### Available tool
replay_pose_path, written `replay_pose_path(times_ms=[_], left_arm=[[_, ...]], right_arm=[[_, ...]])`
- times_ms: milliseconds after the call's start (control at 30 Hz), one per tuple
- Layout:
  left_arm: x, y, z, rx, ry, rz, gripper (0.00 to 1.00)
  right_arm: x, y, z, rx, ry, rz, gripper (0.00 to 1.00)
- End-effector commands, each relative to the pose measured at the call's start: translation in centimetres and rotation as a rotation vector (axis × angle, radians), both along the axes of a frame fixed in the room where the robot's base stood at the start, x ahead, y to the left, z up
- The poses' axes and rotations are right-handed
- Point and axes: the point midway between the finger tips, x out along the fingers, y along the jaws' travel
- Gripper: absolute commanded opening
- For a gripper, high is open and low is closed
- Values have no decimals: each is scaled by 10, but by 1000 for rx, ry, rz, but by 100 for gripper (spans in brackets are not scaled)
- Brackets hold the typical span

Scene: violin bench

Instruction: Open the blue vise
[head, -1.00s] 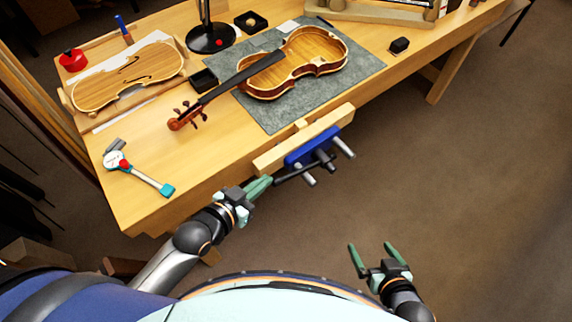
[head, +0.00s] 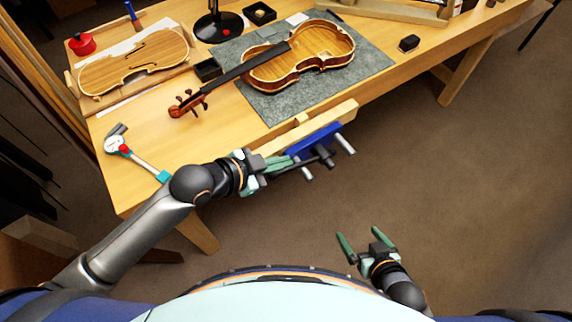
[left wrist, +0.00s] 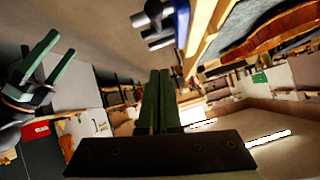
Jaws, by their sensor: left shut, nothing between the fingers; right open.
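The blue vise (head: 314,140) is fixed to the front edge of the bench, with wooden jaw faces (head: 330,122), metal rods and a dark handle bar (head: 296,167). In the left wrist view the blue vise (left wrist: 182,24) is at the top, with its rods and screw end to its left. My left gripper (head: 284,165) is shut and empty, close to the left part of the handle bar; I cannot tell if they touch. Its green fingers (left wrist: 158,100) lie together in the left wrist view. My right gripper (head: 359,242) is open and empty over the floor.
A violin (head: 300,58) lies on a grey mat (head: 365,62) behind the vise. The floor (head: 460,200) right of the vise is clear.

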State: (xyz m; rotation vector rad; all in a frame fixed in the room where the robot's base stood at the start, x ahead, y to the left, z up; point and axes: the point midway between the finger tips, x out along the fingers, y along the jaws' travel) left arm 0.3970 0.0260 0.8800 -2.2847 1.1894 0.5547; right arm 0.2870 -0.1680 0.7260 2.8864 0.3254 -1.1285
Motion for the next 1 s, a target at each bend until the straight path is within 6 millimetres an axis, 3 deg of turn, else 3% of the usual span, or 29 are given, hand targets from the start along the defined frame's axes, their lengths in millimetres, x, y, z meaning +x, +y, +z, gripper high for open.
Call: replay_pose_path(times_ms=[233,500,1000], left_arm=[[26,-31,-27,-2,0,2,0],[25,-13,-58,1,1,2,0],[24,-10,-63,-2,-2,2,0]], right_arm=[[0,0,-4,0,1,0,100],[0,0,-7,1,1,-1,100],[0,0,-9,1,1,-1,100]])
